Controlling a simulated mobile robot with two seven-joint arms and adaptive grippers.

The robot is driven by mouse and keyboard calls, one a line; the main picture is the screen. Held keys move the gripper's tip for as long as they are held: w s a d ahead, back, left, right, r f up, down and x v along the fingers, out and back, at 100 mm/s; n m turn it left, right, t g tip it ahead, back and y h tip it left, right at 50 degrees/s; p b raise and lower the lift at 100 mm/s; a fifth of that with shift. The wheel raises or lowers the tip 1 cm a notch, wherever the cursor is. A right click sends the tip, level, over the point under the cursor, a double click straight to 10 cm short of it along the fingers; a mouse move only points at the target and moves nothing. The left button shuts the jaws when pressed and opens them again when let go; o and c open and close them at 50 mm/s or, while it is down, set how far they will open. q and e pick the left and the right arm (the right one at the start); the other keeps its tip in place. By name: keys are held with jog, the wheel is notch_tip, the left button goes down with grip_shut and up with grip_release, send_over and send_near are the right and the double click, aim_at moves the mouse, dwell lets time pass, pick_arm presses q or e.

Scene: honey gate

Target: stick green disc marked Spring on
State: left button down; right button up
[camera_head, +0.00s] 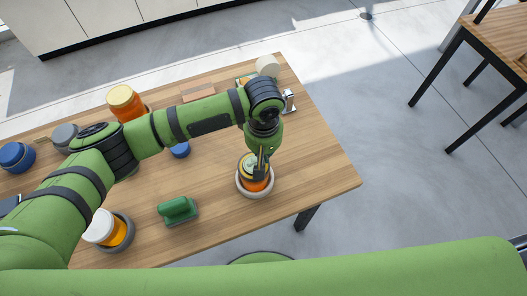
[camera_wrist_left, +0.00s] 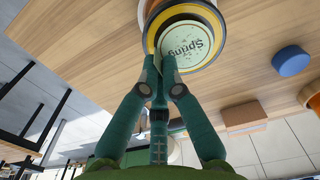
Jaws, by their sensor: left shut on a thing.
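In the head view the orange jar (camera_head: 256,186) stands in a pale ring holder (camera_head: 243,192) near the table's front right. My left gripper (camera_head: 263,164) points down over the jar. Its fingertips (camera_wrist_left: 163,66) are shut on the disc's near edge. The gripper partly hides the jar top in the head view. My right gripper is not in view.
On the wooden table (camera_head: 215,180) stand a yellow-lidded jar (camera_head: 124,101), a white-lidded jar (camera_head: 101,226) at front left, a green-handled tool (camera_head: 178,209), a small blue round thing (camera_head: 180,150) and a white round thing (camera_head: 267,65) at the back.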

pick_arm(q)
jog(key=shift+f, duration=0.45)
dwell(0.6)
jog(key=c, duration=1.4)
grip_release()
notch_tip(320, 180, up, 12)
